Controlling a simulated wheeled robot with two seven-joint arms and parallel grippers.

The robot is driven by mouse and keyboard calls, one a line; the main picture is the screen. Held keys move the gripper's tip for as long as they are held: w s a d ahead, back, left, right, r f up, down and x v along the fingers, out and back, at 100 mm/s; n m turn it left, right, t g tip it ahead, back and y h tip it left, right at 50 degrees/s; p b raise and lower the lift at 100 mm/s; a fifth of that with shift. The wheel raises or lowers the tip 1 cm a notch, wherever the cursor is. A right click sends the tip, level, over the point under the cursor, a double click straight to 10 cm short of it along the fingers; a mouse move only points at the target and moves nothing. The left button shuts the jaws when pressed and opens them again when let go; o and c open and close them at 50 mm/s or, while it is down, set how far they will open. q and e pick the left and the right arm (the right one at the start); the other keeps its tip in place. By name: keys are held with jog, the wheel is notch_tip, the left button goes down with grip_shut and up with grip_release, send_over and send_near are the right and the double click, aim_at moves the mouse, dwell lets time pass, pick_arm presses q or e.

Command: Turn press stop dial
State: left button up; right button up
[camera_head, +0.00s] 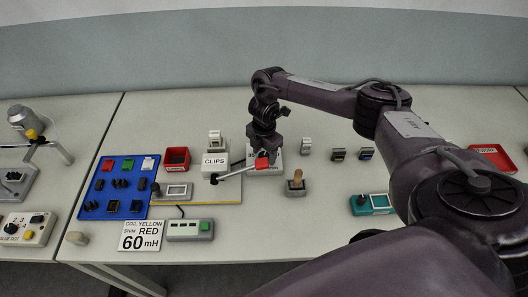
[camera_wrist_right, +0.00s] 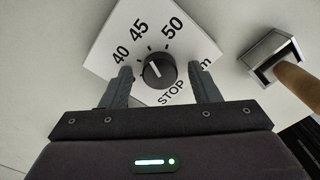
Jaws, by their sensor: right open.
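The press stop dial (camera_wrist_right: 158,70) is a round black knob on a white plate (camera_wrist_right: 100,62) marked 40, 45, 50 and STOP. Its white pointer line is directed up and left in the right wrist view, roughly towards the 40–45 side. My right gripper (camera_wrist_right: 160,88) is open, with one finger on each side of the knob; I cannot tell whether they touch it. In the head view my right gripper (camera_head: 263,157) points down over the plate (camera_head: 278,147), hiding the dial. My left gripper is not in view.
A grey holder with a wooden peg (camera_head: 296,184) stands just right. A blue board (camera_head: 120,187) with several parts and a red bin (camera_head: 176,158) lie left.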

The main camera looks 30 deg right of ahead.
aim_at(264, 155)
notch_tip(264, 155, up, 5)
jog(key=shift+w+f+b, duration=0.1)
jog(key=shift+b, duration=0.6)
jog(key=shift+r+p, duration=0.65)
jog(key=shift+r, duration=0.9)
